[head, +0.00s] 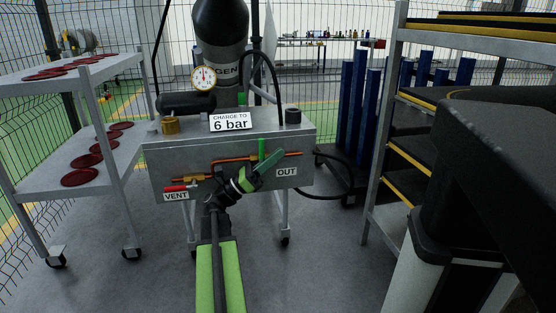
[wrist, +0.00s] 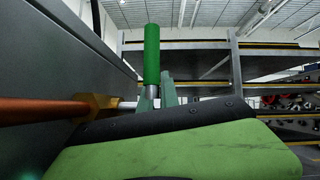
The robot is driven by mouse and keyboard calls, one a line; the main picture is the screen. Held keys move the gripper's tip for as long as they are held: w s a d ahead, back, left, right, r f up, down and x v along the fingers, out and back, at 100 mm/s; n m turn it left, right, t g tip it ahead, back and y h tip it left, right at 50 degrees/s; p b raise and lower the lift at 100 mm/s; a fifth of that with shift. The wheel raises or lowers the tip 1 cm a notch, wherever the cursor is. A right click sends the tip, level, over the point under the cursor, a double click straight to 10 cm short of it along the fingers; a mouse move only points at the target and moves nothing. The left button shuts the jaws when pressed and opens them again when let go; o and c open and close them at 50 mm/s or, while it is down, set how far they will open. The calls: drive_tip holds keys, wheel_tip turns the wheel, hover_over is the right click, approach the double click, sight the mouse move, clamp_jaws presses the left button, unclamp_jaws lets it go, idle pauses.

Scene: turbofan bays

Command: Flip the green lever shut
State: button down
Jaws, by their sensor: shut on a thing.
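The green lever (head: 262,148) stands upright on the copper pipe at the front of the grey bench, left of the OUT label (head: 286,172). In the wrist view the lever (wrist: 152,55) rises as a green cylinder with a metal stem below it. My gripper (head: 266,167) reaches the lever from below and in front. In the wrist view my gripper (wrist: 157,93) has its grey-green fingers at the lever's lower part, shut on it. The valve body behind the fingers is partly hidden.
A red lever (head: 175,188) lies level above the VENT label (head: 176,196). The sign (head: 230,121) reads charge to 6 bar, beside a pressure gauge (head: 204,78). A cart with red discs (head: 80,177) stands left; shelving (head: 383,150) stands right. The copper pipe (wrist: 40,110) runs close to the gripper.

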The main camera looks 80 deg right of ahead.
drive_tip(key=b+v, duration=1)
drive_tip(key=v, duration=0.7)
drive_tip(key=shift+w+f, duration=0.2)
